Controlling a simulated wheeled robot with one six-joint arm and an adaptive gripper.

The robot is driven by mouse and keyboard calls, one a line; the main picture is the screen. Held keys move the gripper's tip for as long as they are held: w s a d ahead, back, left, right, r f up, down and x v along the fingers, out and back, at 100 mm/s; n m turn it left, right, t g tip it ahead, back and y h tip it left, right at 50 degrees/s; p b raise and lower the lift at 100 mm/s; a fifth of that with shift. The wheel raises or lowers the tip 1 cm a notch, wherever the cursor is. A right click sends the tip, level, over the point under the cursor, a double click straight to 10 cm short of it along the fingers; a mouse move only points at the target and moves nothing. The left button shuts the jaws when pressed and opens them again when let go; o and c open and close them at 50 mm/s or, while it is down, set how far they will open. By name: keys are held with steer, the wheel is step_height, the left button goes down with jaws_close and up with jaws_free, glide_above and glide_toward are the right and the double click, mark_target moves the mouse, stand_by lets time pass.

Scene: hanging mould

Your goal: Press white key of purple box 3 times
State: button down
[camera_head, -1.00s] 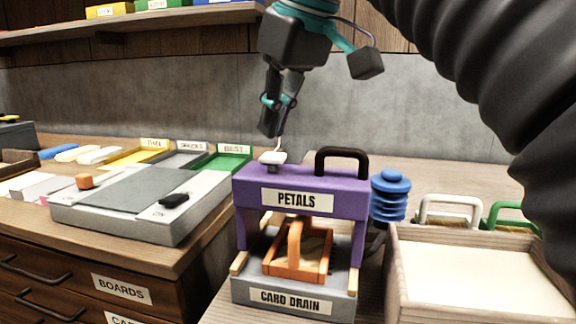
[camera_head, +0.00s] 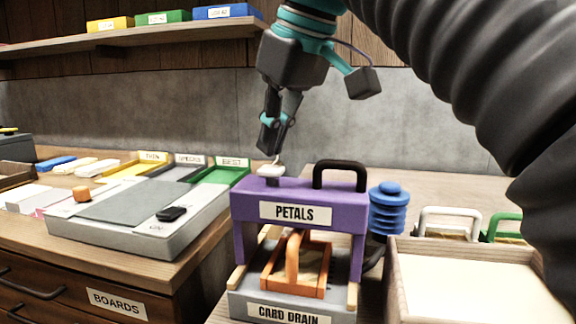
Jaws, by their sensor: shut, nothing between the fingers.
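The purple box (camera_head: 337,204), labelled PETALS, stands on a grey base marked CARD DRAIN (camera_head: 285,308). Its white key (camera_head: 270,171) sits on the left of its top, beside a black handle (camera_head: 340,166). My gripper (camera_head: 270,150) is shut and points down just above the white key. A thin curved pale piece shows between the fingertips and the key. Whether the fingertips touch the key I cannot tell. An orange frame with a handle (camera_head: 292,257) lies under the purple box.
A blue ribbed bulb (camera_head: 388,209) stands right of the purple box. A wooden tray (camera_head: 395,278) is at the front right. A grey slab device (camera_head: 150,238) with a black key lies left. A shelf (camera_head: 130,37) hangs above.

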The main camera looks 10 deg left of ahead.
steer(key=shift+f, duration=0.15)
stand_by(0.5)
steer(key=shift+f+b, duration=1)
steer(key=shift+f, duration=0.15)
steer(key=shift+r, duration=0.1)
steer(key=shift+r+p, duration=0.65)
steer(key=shift+p, duration=0.3)
steer(key=shift+f, duration=0.25)
